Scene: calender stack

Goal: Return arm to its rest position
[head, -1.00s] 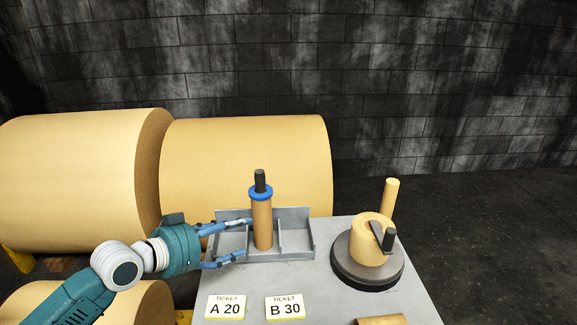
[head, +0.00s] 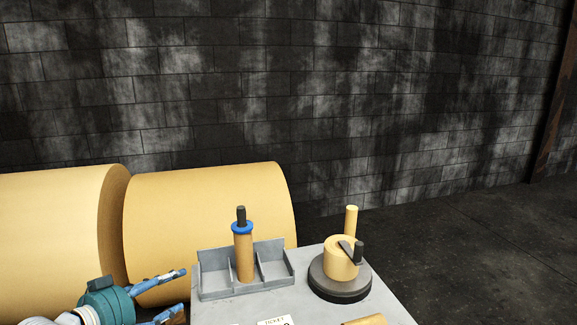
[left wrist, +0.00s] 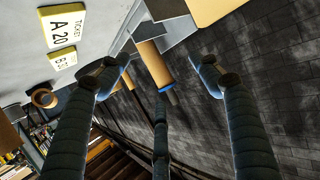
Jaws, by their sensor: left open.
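My left gripper (head: 172,294) is at the lower left of the head view, to the left of the grey table (head: 212,312). Its blue fingers are spread and hold nothing. In the left wrist view the fingers (left wrist: 160,85) also stand apart. A tan roll with a blue collar and dark top (head: 243,252) stands upright in the grey divided tray (head: 275,284), clear of my gripper. It also shows in the left wrist view (left wrist: 154,64), beyond the fingertips. My right gripper shows in neither view.
A tan roll (head: 340,258) with a dark crank sits on a round dark base (head: 338,289) at the table's right. A thin tan post (head: 351,220) stands behind it. Large paper rolls (head: 210,215) lie behind and left. A ticket card (head: 274,322) shows at the bottom edge.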

